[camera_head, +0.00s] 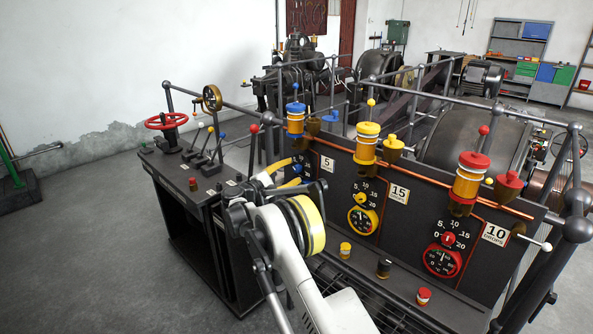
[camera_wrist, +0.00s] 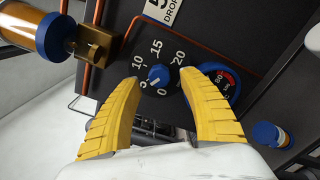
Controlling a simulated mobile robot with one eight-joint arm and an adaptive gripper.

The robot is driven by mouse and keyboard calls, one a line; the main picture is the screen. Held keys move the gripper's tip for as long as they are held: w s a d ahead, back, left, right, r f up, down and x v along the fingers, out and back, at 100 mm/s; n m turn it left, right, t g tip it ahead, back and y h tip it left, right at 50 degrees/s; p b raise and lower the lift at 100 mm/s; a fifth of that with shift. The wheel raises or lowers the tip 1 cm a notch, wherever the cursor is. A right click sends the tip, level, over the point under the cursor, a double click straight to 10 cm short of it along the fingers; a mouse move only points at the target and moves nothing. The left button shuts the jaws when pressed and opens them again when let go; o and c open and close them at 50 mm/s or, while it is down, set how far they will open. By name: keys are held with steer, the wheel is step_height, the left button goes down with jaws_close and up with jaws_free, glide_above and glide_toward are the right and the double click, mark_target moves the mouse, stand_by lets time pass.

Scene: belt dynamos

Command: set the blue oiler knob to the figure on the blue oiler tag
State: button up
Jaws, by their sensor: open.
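The blue oiler knob (camera_wrist: 158,77) sits on a dark dial with white figures 0, 5, 10, 15 and 20; its pointer mark is too small to read surely. My gripper (camera_wrist: 159,80) is open, with one yellow finger on each side of the knob. Gaps show between fingertips and knob, though contact in depth cannot be judged. The blue oiler tag (camera_head: 327,163) reads 5 in the head view; it also shows partly cut off in the wrist view (camera_wrist: 163,8). The blue oiler (camera_head: 296,116) stands above the panel. My arm and fingers partly hide the dial in the head view.
A blue-rimmed gauge (camera_wrist: 218,84) lies close by the right finger in the wrist view. A blue-capped button (camera_wrist: 268,135) is further right. Yellow (camera_head: 361,198) and red (camera_head: 448,239) knobs sit along the panel. A copper pipe (camera_head: 400,172) runs along the panel top.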

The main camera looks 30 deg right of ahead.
steer(key=v, duration=0.9)
steer(key=shift+r, duration=0.1)
steer(key=s+a+r+m+y, duration=0.15)
steer(key=s+r+y, duration=0.35)
steer(key=s, duration=0.5)
steer(key=s+r+m+y, duration=0.3)
steer(key=s+r+y, duration=0.1)
steer(key=s+r, duration=0.4)
steer(key=s+a+f+m+y, duration=0.2)
steer(key=s+a, duration=0.2)
steer(key=s, duration=0.5)
steer(key=s+a+f+m+y, duration=0.2)
steer(key=s+a+f+y, duration=0.1)
steer(key=s, duration=0.7)
steer(key=s+a+f+m+t+y, duration=0.1)
steer(key=s+a, duration=0.4)
steer(key=s, duration=0.5)
steer(key=shift+a+f+m+y, duration=0.2)
steer(key=shift+f+m+y, duration=0.55)
steer(key=shift+y, duration=0.25)
